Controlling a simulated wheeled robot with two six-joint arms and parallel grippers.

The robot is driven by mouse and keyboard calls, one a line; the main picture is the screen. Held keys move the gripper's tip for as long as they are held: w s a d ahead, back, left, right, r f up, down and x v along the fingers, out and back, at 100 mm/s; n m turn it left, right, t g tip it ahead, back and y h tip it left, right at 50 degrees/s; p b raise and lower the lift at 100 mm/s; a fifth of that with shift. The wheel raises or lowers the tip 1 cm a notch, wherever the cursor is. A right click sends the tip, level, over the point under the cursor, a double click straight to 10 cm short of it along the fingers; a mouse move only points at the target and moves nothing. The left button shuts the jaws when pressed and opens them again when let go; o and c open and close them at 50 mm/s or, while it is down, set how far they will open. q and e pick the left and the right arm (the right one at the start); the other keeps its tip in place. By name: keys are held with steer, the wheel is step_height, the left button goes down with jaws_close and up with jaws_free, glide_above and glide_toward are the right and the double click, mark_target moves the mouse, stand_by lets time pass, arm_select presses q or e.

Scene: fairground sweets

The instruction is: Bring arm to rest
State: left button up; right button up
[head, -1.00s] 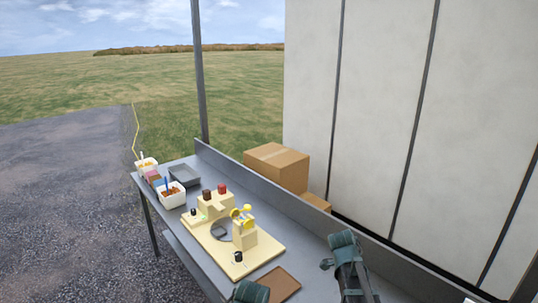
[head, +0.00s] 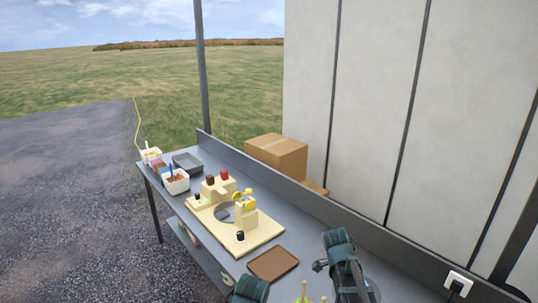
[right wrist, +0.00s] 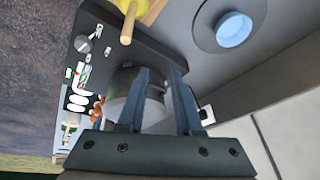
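Part of my right arm, dark teal (head: 340,248), stands over the right part of the grey table in the head view. In the right wrist view my right gripper (right wrist: 160,85) has its two blue-grey fingers apart with nothing held between them. A grey metal drum-like thing (right wrist: 125,105) shows behind the fingers. A dark teal part of my left arm (head: 250,290) shows at the bottom edge of the head view. The left fingers are not seen.
On the grey table (head: 310,225) are a cream board (head: 260,235) with a yellow-wheeled device (head: 244,204), a brown tray (head: 273,264), a white tub (head: 175,183) and a grey tray (head: 187,162). Yellow sticks (head: 304,290) stand at the front. Cardboard boxes (head: 275,155) stand behind.

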arm_select(q)
step_height(320, 180, down, 9)
steer(key=b, duration=0.9)
steer(key=shift+s, duration=0.15)
arm_select(e)
steer(key=s+a+f+n+y, duration=0.1)
steer(key=s+a+f+n, duration=0.4)
steer(key=s+a+n, duration=0.3)
steer(key=s+a+f+n+y, duration=0.2)
steer(key=s+a+f+n, duration=0.3)
steer(key=a+n, duration=0.7)
steer(key=s+n, duration=0.2)
steer(key=n, duration=0.3)
steer(key=shift+s+f, duration=0.2)
steer(key=shift+s, duration=0.15)
arm_select(q)
steer(key=shift+c, duration=0.3)
